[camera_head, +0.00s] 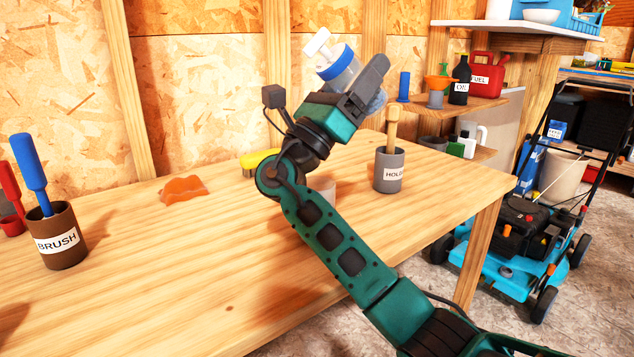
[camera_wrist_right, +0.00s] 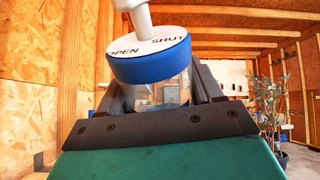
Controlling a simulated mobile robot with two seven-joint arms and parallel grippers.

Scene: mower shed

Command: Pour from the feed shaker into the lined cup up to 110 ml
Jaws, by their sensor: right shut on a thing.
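The feed shaker (camera_head: 341,72) has a clear body and a blue cap with a white handle on top. My right gripper (camera_head: 368,92) is shut on its body and holds it high above the table, tilted, with the cap toward the upper left. In the right wrist view the shaker's blue cap (camera_wrist_right: 150,62) carries the words OPEN and SHUT; the fingers clasp the clear body below it. A pale cup-like thing (camera_head: 323,187) stands on the table, mostly hidden behind my right arm; its lines cannot be seen. My left gripper is not in view.
On the wooden table (camera_head: 150,300) are a brown BRUSH pot (camera_head: 62,245), an orange piece (camera_head: 184,189), a yellow brush (camera_head: 258,160) and a grey HOLDER pot (camera_head: 388,176) with a wooden-handled tool. A mower (camera_head: 520,245) and shelves stand right. The table's front middle is clear.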

